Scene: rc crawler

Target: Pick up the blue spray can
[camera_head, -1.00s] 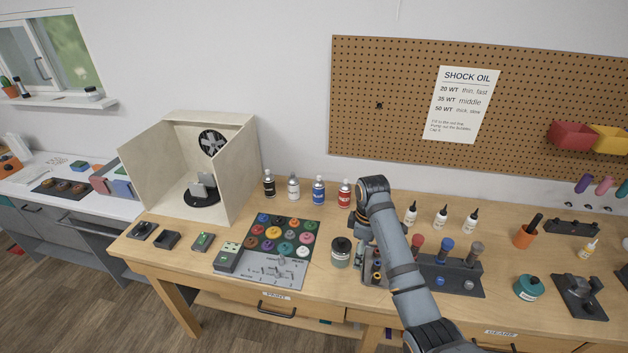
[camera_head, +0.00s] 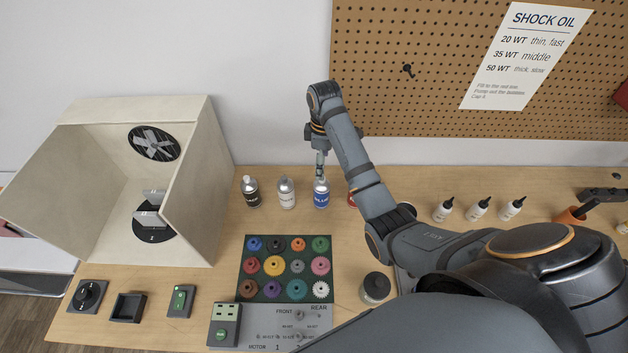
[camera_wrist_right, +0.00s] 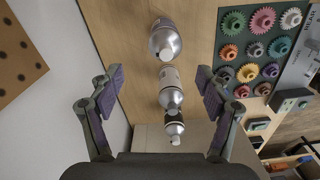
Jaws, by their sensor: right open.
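The blue spray can (camera_head: 321,198), with a silver top and blue label, stands upright at the back of the wooden bench, between the white can (camera_head: 286,193) and the red can (camera_head: 352,199). My right gripper (camera_head: 320,168) is just above the blue can, pointing down. In the right wrist view my open right gripper (camera_wrist_right: 158,85) has empty space between its fingers. The black can (camera_head: 250,191) stands farther left. My left gripper is out of view.
A pale booth (camera_head: 192,190) stands on the left. A tray of coloured gears (camera_head: 248,290) lies in front of the cans. My right forearm partly covers the red can. Small white bottles (camera_head: 477,209) stand to the right, and the wall is close behind.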

